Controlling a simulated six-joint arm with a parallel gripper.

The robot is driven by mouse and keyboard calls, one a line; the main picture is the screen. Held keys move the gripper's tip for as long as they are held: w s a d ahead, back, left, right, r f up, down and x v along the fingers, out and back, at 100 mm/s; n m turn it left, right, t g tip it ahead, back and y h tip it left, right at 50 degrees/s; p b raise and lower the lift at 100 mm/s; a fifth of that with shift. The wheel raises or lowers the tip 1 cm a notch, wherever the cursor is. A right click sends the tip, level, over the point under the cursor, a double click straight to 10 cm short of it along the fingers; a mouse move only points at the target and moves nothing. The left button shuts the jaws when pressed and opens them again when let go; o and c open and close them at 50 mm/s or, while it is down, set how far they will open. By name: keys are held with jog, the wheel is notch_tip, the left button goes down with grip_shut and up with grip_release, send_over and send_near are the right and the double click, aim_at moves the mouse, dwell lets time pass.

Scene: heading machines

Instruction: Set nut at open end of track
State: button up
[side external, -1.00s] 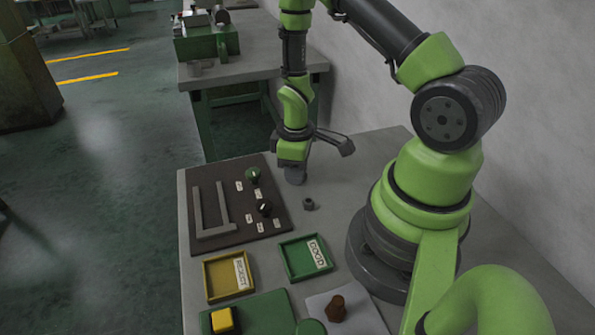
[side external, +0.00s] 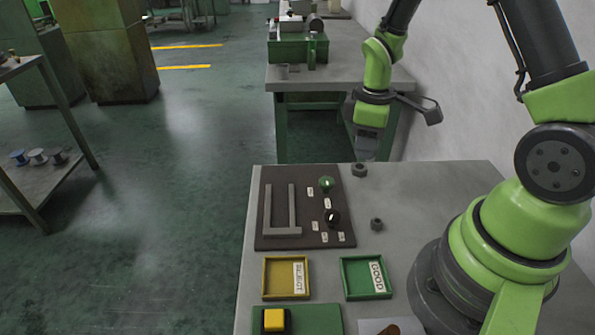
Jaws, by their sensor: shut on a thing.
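My gripper (side external: 364,158) points down over the back edge of the grey table and is shut on a dark nut (side external: 360,170), which shows at its fingertips. How high the nut hangs is hard to judge. A second dark nut (side external: 376,224) stands on the table to the right of the brown board. The track (side external: 267,212) is a grey U of rails on the board's left part. Its closed end faces the trays and its open end faces the back. My gripper is to the right of and beyond that open end.
The brown board (side external: 312,180) carries a green knob (side external: 326,183), a black knob (side external: 332,217) and small white labels. A yellow REJECT tray (side external: 266,278) and a green GOOD tray (side external: 346,280) lie in front. A yellow button (side external: 273,320) is at the front.

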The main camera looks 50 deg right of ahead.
jog(key=w+a+n, duration=0.3)
jog(key=w+n, duration=0.4)
jog(key=w, duration=0.1)
jog(key=n, duration=0.9)
send_over(279, 177)
notch_tip(279, 177, down, 9)
jog(key=shift+r, duration=0.15)
jog(key=o, duration=0.6)
jog(key=shift+o, duration=0.2)
